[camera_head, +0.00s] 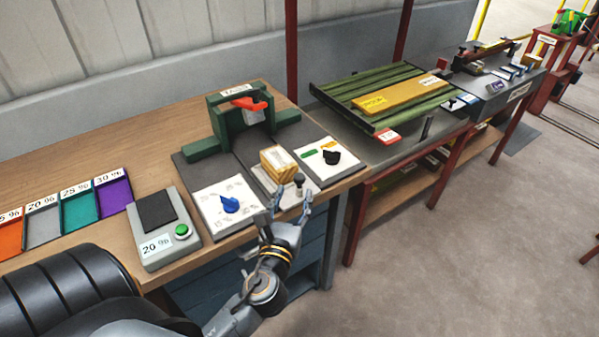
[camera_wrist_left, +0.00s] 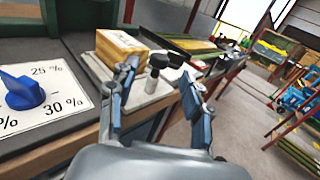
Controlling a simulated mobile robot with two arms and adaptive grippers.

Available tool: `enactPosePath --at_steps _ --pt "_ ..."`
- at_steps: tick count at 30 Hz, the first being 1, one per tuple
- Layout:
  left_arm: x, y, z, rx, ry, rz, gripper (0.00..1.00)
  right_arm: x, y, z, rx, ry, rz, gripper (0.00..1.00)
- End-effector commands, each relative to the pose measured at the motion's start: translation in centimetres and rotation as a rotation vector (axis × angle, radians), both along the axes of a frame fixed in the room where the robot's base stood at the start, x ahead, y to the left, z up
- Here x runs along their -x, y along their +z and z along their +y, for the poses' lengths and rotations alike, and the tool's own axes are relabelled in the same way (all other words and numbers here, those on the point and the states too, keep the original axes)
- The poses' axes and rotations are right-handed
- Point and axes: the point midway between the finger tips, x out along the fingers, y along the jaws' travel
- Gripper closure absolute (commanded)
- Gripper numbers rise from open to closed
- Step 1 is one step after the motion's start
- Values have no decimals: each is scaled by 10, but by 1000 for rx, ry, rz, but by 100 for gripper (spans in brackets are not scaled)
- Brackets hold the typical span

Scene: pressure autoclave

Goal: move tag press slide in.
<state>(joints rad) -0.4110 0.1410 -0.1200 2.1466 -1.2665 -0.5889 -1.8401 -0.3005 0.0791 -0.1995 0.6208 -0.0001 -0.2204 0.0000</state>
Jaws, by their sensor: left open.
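The green tag press (camera_head: 213,125) with a red part stands at the back of a dark base on the wooden bench. In front of it lies the pale slide plate (camera_head: 286,200), pulled out toward the bench's front edge, carrying a wooden block (camera_head: 277,165). The slide's dark knob (camera_head: 299,178) stands upright at its front; in the left wrist view the knob (camera_wrist_left: 158,61) shows just beyond the fingers. My left gripper (camera_head: 285,207) is open and empty at the bench's front edge, with its fingertips close to the knob. Contact cannot be told. My right gripper is not in view.
A dial card with a blue knob (camera_head: 230,205) lies left of the slide, and a card with a black knob (camera_head: 332,157) lies right. A grey box with a green button (camera_head: 182,231) and several coloured trays are further left. A grey table (camera_head: 330,95) adjoins at right.

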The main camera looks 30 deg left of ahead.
Motion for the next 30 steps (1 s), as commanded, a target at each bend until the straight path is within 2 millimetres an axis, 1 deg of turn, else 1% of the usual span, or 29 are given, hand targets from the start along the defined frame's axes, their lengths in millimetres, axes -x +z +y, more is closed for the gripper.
enactPosePath --at_steps 1,3,6,10,15,23,24,26,27,29,30 --pt "-11 4 4 -2 -1 -2 50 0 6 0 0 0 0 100" --pt "-25 3 10 -2 0 -1 50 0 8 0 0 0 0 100" --pt "-41 2 17 0 1 -1 50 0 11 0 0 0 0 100" --pt "-57 0 23 0 -1 1 50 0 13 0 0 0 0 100" --pt "-66 0 27 1 -1 1 50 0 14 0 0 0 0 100" --pt "-67 -1 28 2 -1 1 50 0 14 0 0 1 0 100" --pt "-67 -1 28 2 -1 1 54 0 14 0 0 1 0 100" --pt "-67 -1 28 2 -1 1 67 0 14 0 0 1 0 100" --pt "-67 -1 27 2 -1 1 75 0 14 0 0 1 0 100" --pt "-67 -1 27 2 -1 1 87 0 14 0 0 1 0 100" --pt "-67 -1 27 2 -1 1 95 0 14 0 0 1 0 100"
